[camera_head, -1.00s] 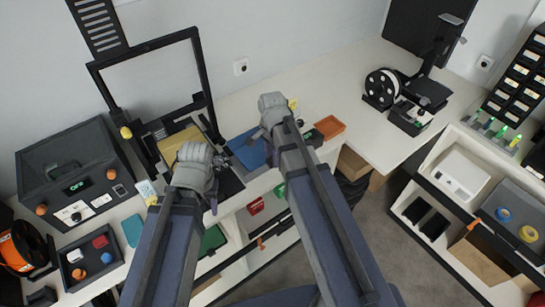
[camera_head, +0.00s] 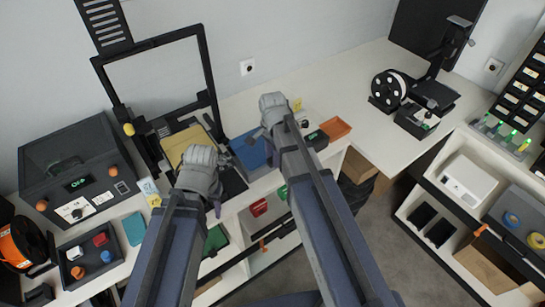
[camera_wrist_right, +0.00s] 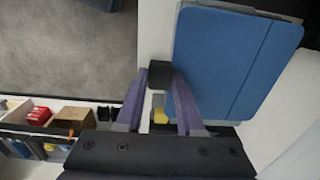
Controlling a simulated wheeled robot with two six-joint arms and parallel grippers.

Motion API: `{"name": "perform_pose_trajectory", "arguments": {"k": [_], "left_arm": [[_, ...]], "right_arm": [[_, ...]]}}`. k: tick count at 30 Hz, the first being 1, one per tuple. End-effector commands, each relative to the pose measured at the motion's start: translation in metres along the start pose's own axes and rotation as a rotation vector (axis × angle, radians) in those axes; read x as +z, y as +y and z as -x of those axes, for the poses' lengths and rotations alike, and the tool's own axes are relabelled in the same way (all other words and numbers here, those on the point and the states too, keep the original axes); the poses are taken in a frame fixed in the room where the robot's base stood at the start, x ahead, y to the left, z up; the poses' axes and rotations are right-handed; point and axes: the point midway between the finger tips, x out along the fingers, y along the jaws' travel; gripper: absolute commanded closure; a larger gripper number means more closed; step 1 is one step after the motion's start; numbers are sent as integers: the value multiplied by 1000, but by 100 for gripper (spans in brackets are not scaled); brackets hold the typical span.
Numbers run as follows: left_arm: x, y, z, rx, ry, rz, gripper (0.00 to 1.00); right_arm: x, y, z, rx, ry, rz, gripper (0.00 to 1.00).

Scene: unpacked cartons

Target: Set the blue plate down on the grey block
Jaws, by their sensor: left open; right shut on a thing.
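The blue plate (camera_head: 249,149) is at the table's front edge, left of my right arm in the head view. In the right wrist view the blue plate (camera_wrist_right: 222,62) fills the upper right. My right gripper (camera_wrist_right: 159,88) is shut on a small dark tab (camera_wrist_right: 160,73) at the plate's left edge. My left gripper (camera_head: 217,197) is open, left of the plate, with its fingers mostly hidden by its wrist. I cannot surely make out the grey block; a dark edge (camera_wrist_right: 250,9) shows past the plate's upper edge.
A black-framed printer (camera_head: 153,50) with a tan panel (camera_head: 188,139) stands behind my left gripper. An orange tray (camera_head: 336,128) lies right of my right wrist. A dark oven-like box (camera_head: 75,165) and a parts tray (camera_head: 90,255) are at left.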

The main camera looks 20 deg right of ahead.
Motion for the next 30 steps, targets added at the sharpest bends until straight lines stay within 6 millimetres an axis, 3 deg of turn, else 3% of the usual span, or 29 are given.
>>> {"name": "perform_pose_trajectory", "arguments": {"k": [29, 30], "left_arm": [[-2, 2, -25, 0, 0, 0, 50], [-1, 2, -23, 0, 0, 0, 50]], "right_arm": [[0, 0, -25, 0, 0, 0, 100], [0, 0, -24, 0, 0, 0, 60]]}}
